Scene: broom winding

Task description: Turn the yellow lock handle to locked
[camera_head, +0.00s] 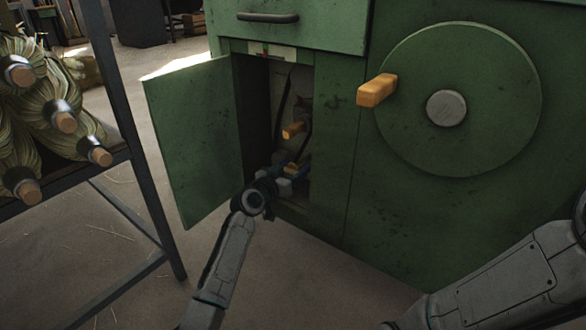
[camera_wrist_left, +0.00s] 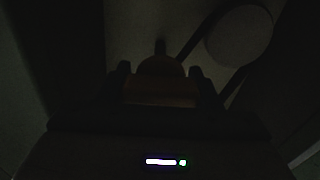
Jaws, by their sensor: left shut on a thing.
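That view is very dark, so the handle's exact angle is hard to tell.
The cabinet door (camera_head: 195,140) stands open to the left of my left arm. A green wheel (camera_head: 500,110) with an orange knob (camera_head: 377,90) is on the machine front at right. A metal rack (camera_head: 135,130) with several straw bundles stands at left.

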